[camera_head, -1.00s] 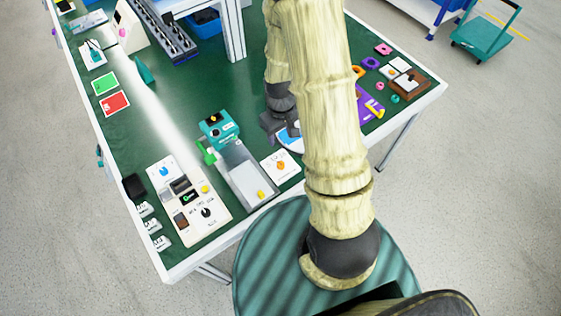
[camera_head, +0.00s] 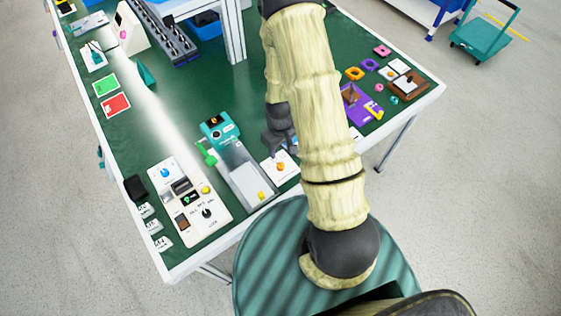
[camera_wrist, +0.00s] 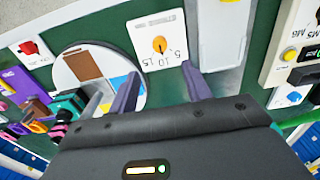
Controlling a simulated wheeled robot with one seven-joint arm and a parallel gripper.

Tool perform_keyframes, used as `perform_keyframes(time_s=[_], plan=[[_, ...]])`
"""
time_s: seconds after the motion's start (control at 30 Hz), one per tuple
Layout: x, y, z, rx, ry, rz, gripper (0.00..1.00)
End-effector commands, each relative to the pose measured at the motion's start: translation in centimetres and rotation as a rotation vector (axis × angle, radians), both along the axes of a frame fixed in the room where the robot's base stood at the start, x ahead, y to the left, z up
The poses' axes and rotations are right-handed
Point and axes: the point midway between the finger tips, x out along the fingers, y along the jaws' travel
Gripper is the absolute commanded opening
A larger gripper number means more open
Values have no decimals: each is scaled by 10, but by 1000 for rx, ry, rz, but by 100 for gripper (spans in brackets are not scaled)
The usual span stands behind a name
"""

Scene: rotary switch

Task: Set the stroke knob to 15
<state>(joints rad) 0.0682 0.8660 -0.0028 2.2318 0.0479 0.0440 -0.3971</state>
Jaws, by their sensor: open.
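The stroke knob (camera_wrist: 160,44) is a small orange knob on a white square plate (camera_wrist: 146,26) marked 5, 10 and 15. Its dark pointer's exact reading is too small to tell. In the head view the orange knob (camera_head: 280,167) sits on its plate near the table's front edge. My gripper (camera_wrist: 160,84) is open and empty, with its two purple-grey fingers apart on either side of the plate's lower part in the wrist view. It is apart from the knob. In the head view my gripper (camera_head: 281,147) is just behind the plate, partly hidden by my arm.
A grey tray (camera_head: 243,170) with a teal device (camera_head: 219,128) stands left of the plate. A control panel (camera_head: 218,222) with blue and black knobs lies further left. A round white disc (camera_wrist: 68,66) with coloured patches lies beside the plate. Green table (camera_head: 185,105) is clear behind.

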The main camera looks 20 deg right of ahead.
Motion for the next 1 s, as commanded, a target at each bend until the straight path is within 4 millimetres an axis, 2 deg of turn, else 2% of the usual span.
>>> perform_keyframes(time_s=[0.7, 1.0], plan=[[-1, 0, -87, 0, 2, 0, 49], [0, 0, -108, 0, 1, 0, 49]])
